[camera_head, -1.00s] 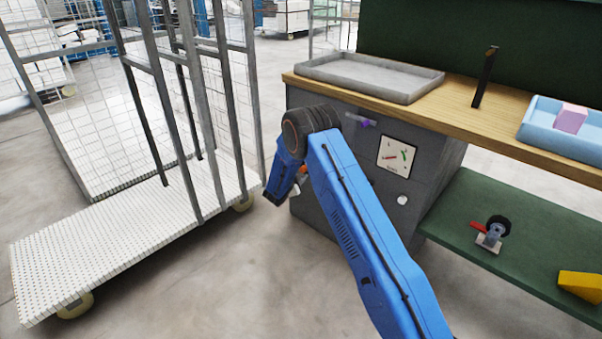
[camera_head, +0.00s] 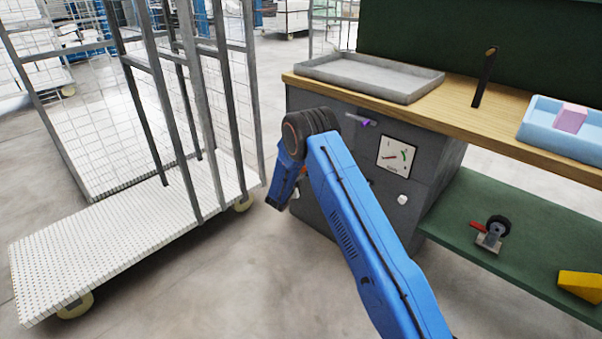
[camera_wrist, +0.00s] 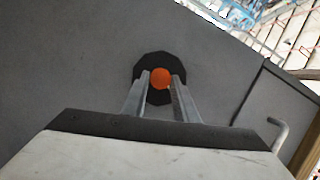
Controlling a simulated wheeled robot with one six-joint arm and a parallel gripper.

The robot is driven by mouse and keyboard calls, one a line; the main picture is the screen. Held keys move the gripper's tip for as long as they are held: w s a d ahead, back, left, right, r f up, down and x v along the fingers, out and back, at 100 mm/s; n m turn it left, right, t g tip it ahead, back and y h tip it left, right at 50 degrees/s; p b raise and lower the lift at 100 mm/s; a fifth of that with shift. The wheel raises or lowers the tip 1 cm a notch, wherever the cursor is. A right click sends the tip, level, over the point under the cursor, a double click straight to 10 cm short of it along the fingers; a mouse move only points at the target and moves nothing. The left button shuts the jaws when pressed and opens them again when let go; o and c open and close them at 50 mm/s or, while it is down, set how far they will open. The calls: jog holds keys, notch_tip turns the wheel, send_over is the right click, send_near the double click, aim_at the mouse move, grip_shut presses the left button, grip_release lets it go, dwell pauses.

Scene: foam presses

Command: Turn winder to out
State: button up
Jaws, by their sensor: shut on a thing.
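The winder shows in the wrist view as an orange round knob (camera_wrist: 160,78) on a dark round base (camera_wrist: 150,66), set on a grey panel. My gripper (camera_wrist: 161,84) has its two metal fingers on either side of the orange knob and is shut on it. In the head view my blue arm reaches to the front left of the grey cabinet (camera_head: 322,220), and my wrist hides most of the winder there.
A purple handle (camera_head: 362,121) and a white knob (camera_head: 403,199) are on the cabinet front. A wire-sided trolley (camera_head: 130,245) stands close on the left. A grey tray (camera_head: 370,78) lies on the wooden top. A bent handle (camera_wrist: 279,133) is right in the wrist view.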

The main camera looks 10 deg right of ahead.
jog(key=shift+w+a+r+n+g+h, duration=0.2)
jog(key=shift+n+g+h, duration=0.5)
jog(key=shift+n+g, duration=1.2)
jog(key=shift+w+a+f+n+g+h, duration=0.2)
jog(key=shift+n+g+h, duration=0.6)
jog(key=shift+n, duration=2.25)
jog(key=shift+w+a+r+n+g+h, duration=0.1)
jog(key=shift+w+r+n+g+h, duration=0.35)
jog(key=shift+n+g, duration=1.5)
jog(key=shift+s+f+n+t, duration=0.2)
jog(key=shift+n+t, duration=0.1)
jog(key=shift+t, duration=0.25)
